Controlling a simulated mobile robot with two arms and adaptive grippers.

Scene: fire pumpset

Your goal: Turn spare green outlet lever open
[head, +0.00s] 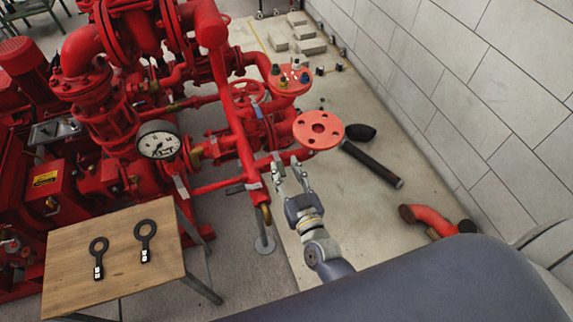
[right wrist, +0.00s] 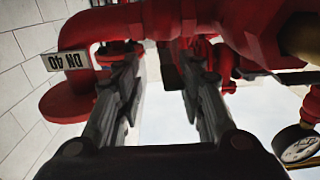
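I cannot make out a green lever for certain in either view. A small dark green piece (head: 276,70) shows on the round red flange with several coloured caps. My right gripper (head: 287,165) is open, its two fingers apart, just below the red pipe with an open round flange (head: 319,129). In the right wrist view the open fingers (right wrist: 160,75) point toward red pipework, with a dark piece between or behind them; whether they touch it I cannot tell. My left gripper is not in view.
A wooden table (head: 65,262) with two black ring-ended tools stands at lower left. A pressure gauge (head: 158,140) sits on the red pumpset. A black pipe (head: 372,164) and a red elbow (head: 432,219) lie on the floor near the tiled wall (head: 450,80). A DN 40 tag (right wrist: 66,61) hangs by a pipe.

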